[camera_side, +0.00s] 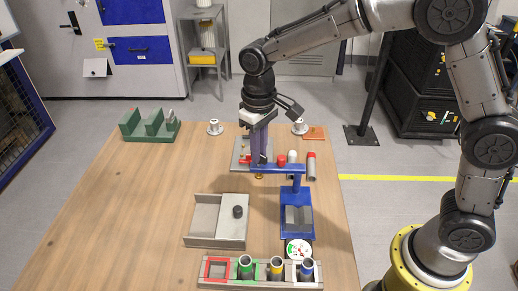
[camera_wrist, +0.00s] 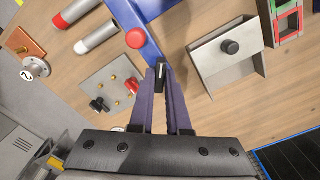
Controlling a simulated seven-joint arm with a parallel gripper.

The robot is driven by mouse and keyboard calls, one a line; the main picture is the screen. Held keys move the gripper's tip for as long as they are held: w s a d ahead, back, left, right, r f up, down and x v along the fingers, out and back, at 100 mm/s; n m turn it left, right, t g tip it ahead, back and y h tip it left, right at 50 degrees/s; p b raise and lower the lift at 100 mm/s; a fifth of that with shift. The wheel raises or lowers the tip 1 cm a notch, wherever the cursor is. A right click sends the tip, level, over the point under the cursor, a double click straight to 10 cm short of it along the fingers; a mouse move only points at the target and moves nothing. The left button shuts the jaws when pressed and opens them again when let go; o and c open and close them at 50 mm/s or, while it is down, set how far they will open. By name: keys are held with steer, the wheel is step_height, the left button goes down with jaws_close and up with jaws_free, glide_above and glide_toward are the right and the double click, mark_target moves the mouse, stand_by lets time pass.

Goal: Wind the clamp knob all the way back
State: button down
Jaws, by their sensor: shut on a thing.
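The blue clamp (camera_side: 297,230) stands at the right of the table, with its arm (camera_side: 292,168) reaching left under my gripper (camera_side: 258,160). A brass-coloured foot (camera_side: 259,177) shows below the arm's end. In the wrist view, the dark clamp knob (camera_wrist: 162,74) with a pale mark sits between the fingertips of my gripper (camera_wrist: 161,73), at the end of the blue arm (camera_wrist: 138,18). My gripper points down and is shut on the knob. In the side view the fingers hide the knob.
A grey plate with small knobs (camera_wrist: 112,82) lies close beside the fingers. A red ball (camera_wrist: 136,38) is by the blue arm. A grey tray (camera_side: 206,218), a dial (camera_side: 299,250) and a tube rack (camera_side: 261,286) stand in front.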

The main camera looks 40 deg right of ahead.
steer(key=n, duration=0.3)
steer(key=shift+r+n, duration=0.1)
steer(key=shift+n, duration=2.1)
steer(key=shift+w, duration=0.1)
steer(key=c, duration=0.9)
jaws_free()
step_height(320, 180, up, 14)
steer(key=shift+f, duration=0.1)
